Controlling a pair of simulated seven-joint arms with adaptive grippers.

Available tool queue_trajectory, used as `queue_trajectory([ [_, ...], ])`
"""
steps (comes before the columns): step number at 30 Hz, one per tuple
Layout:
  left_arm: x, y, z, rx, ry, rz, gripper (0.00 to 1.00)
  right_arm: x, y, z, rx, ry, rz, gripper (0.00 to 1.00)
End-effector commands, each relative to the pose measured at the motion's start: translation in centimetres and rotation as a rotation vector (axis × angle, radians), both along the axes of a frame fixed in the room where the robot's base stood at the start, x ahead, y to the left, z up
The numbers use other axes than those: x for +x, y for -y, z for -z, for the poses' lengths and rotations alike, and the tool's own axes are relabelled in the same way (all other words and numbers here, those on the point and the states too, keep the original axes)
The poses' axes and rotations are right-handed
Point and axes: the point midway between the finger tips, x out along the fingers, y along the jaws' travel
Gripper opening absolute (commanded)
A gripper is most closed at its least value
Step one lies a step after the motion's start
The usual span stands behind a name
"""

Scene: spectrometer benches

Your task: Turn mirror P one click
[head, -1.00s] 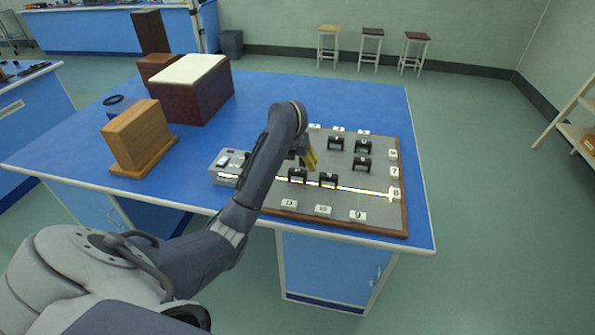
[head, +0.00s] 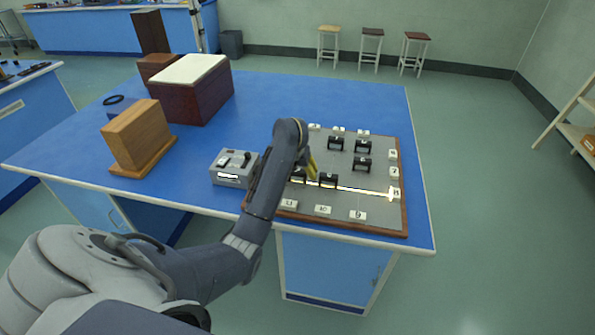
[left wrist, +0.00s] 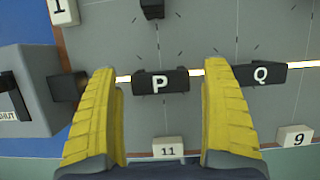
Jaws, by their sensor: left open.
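Mirror P (left wrist: 161,84) is a small black block lettered P on the grey board (left wrist: 195,105), between my left gripper's (left wrist: 159,68) two yellow fingers in the left wrist view. The fingers are open, with a visible gap on each side of the mirror. In the head view, mirror P (head: 299,177) is partly hidden by my left gripper (head: 312,166), which is above it. Mirror Q (left wrist: 260,74) stands to its right. A bright light line (head: 362,190) runs along the board to the marker labelled 8 (head: 396,193). My right gripper is not in view.
Other black mirrors (head: 362,146) stand farther back on the board. Numbered white blocks (head: 323,209) line its edges. A grey switch box (head: 233,168) is left of the board. A wooden block (head: 138,135) and dark box (head: 190,95) stand farther left. The table's back right is clear.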

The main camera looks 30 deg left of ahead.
Motion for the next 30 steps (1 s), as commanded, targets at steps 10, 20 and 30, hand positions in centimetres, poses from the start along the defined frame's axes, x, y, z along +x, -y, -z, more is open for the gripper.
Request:
queue_trajectory([
  [10,0.0,0.01,-0.03,0.0,0.0,0.0,0.5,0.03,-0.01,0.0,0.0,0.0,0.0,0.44],
  [20,0.01,0.03,-0.02,0.0,0.0,-0.006,0.28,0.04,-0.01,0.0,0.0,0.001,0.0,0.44],
  [30,0.07,0.2,-0.02,-0.003,0.0,-0.167,0.28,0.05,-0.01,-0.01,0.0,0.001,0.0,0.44],
])
